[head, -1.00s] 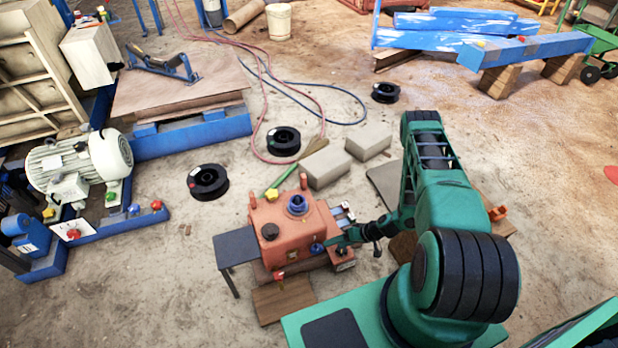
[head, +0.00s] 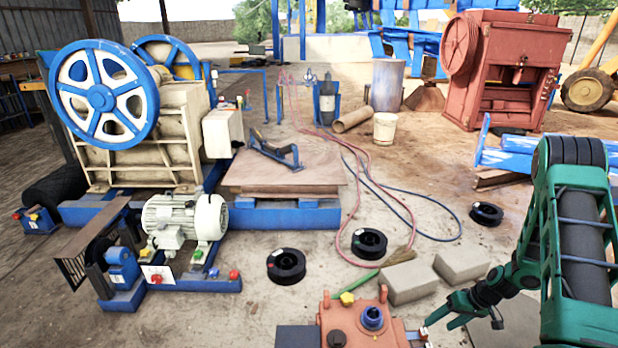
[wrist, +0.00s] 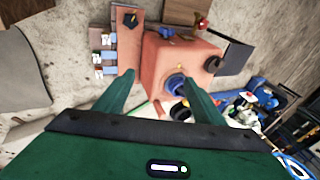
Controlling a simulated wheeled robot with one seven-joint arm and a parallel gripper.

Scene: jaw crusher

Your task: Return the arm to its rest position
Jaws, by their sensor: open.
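My arm reaches in from the right of the head view. My gripper (head: 463,317) is beside the right side of the orange-red gearbox-like housing (head: 352,322), at the bottom edge of the picture. In the wrist view my gripper (wrist: 160,35) shows two green fingers spread apart with nothing held between them. The orange-red housing (wrist: 160,58) lies beyond the fingers, with a blue cap and dark knobs. Its lower part is cut off in the head view.
Grey blocks (head: 408,283) and black reels (head: 286,266) lie on the ground behind the housing. An electric motor (head: 185,222) and the jaw crusher (head: 130,115) stand at the left. Hoses (head: 385,190) cross the floor. Open ground lies at the middle.

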